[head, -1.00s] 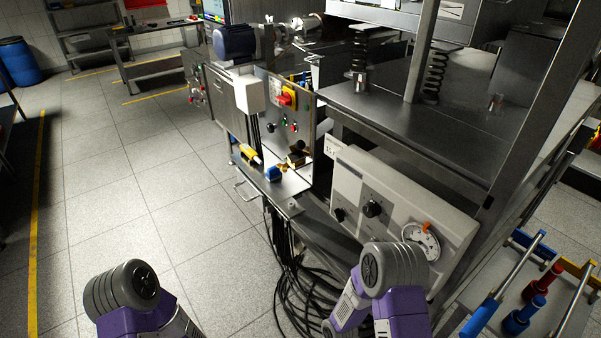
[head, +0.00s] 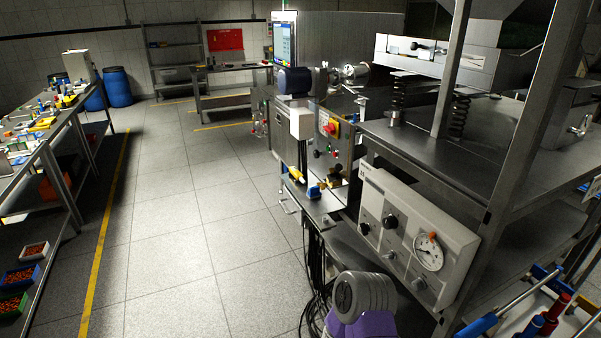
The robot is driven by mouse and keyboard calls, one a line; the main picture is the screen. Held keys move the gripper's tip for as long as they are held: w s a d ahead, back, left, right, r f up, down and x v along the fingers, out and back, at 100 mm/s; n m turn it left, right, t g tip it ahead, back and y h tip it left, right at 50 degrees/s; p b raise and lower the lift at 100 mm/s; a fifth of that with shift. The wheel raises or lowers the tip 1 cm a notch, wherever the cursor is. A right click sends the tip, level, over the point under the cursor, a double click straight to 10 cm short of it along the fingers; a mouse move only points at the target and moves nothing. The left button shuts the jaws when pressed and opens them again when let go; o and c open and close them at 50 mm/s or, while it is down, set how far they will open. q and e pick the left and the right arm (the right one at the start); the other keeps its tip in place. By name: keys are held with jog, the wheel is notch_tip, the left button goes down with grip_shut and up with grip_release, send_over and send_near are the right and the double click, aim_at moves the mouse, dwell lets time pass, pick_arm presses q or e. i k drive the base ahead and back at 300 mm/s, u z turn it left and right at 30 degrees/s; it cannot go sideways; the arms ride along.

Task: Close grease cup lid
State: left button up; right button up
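I cannot make out a grease cup or its lid for certain. Small metal cylinders (head: 394,118) stand by the dark spring on the steel machine bed, too small to tell what they are. A small ledge on the machine's near side carries a blue part (head: 314,192) and a brass-coloured part (head: 335,181), also too small to identify. Neither of my grippers is in view. Only a grey and purple link of one of my arms shows at the bottom edge, right of centre.
The steel machine frame fills the right side, with a grey gauge panel (head: 415,225) on its front. Black cables (head: 316,262) hang below the ledge. A cluttered workbench (head: 48,140) stands at left. The tiled floor (head: 175,235) between is clear. Blue barrels (head: 117,87) stand at the back.

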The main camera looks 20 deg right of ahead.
aim_at(336, 174)
jog(key=u, duration=0.3)
jog(key=i, duration=0.95)
jog(key=z, duration=0.85)
jog(key=i, duration=0.85)
jog(key=z, duration=0.8)
